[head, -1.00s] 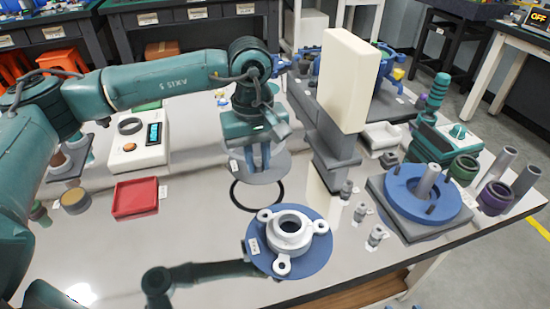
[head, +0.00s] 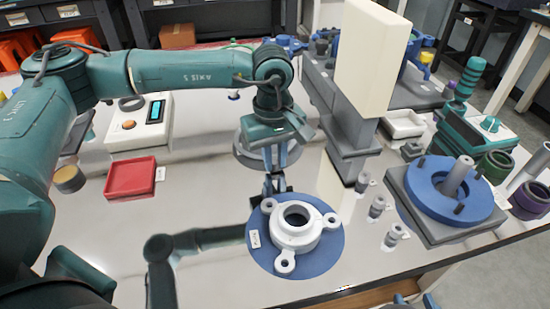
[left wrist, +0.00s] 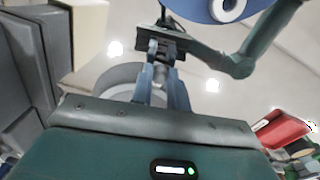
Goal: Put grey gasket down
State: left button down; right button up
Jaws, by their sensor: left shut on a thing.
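My left gripper (head: 282,158) points down and is shut on the right part of the ring. In the left wrist view the gasket (left wrist: 112,88) extends to the left of the gripper's fingers (left wrist: 163,88). The ring is close to the shiny table top (head: 205,185), which mirrors the gripper and arm; I cannot tell whether it touches. My right gripper is not in view.
A white three-lug flange (head: 285,239) on a blue disc (head: 330,253) stands in front. The grey press with a cream block (head: 370,55) is close on the right. A blue flange (head: 430,190) stands further right. A red tray (head: 131,178) is left. Table between tray and gasket is clear.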

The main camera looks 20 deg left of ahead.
pick_arm(q)
jog(key=shift+f, duration=0.15)
jog(key=c, duration=1.4)
grip_release()
jog(key=shift+o, duration=0.2)
pick_arm(e)
jog(key=shift+f, duration=0.1)
